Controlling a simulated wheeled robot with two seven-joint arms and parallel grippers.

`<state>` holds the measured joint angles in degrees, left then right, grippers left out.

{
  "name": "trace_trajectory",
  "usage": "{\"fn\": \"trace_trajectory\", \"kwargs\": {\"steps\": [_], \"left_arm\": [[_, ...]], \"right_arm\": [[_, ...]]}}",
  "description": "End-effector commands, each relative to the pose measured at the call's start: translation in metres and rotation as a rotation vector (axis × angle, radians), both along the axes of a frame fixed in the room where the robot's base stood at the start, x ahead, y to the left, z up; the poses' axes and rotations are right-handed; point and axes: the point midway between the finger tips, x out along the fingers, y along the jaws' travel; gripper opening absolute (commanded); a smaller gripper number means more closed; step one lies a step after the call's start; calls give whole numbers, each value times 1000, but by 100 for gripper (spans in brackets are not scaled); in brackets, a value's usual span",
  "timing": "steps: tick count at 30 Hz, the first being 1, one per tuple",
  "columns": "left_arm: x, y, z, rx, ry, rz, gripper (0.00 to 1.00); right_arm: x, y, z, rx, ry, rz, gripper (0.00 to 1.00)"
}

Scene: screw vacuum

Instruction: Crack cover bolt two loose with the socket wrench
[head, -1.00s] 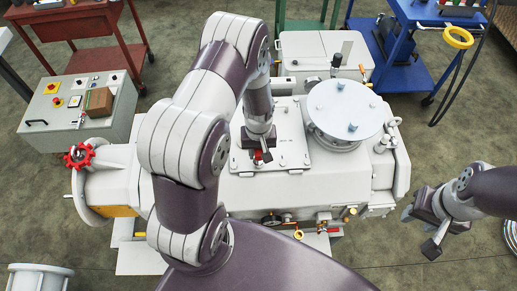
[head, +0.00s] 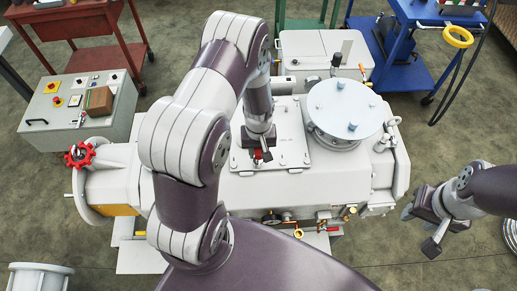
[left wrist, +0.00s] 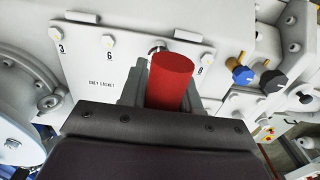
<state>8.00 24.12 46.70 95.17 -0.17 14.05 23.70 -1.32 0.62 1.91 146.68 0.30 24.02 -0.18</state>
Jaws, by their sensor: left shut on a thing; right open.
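The cover plate (head: 292,150) is a pale flat plate with bolts along its edges, on top of the grey machine. My left gripper (head: 260,154) is over the plate's left part, shut on a red cylindrical piece that I take to be the socket wrench (left wrist: 171,80). Its lower end is hidden, and I cannot tell whether it sits on a bolt. In the left wrist view the plate (left wrist: 130,75) shows bolts and printed numbers such as 3 and 6. I cannot make out which bolt is number two. My right gripper (head: 428,228) is open and empty, right of the machine.
A round white flange (head: 345,108) stands right of the plate. A red handwheel (head: 79,156) is at the machine's left end. A grey control box (head: 75,112) stands at back left, and a blue cart (head: 420,62) at back right.

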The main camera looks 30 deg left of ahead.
Motion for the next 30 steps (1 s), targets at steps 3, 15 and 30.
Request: {"fn": "trace_trajectory", "kwargs": {"steps": [3,15,30], "left_arm": [[0,0,0,1,-1,0,0],[0,0,-6,0,0,0,0],[0,0,-13,0,0,15,0]], "right_arm": [[0,0,0,0,0,0,43],[0,0,-5,0,0,0,43],[0,0,-9,0,0,0,43]]}}
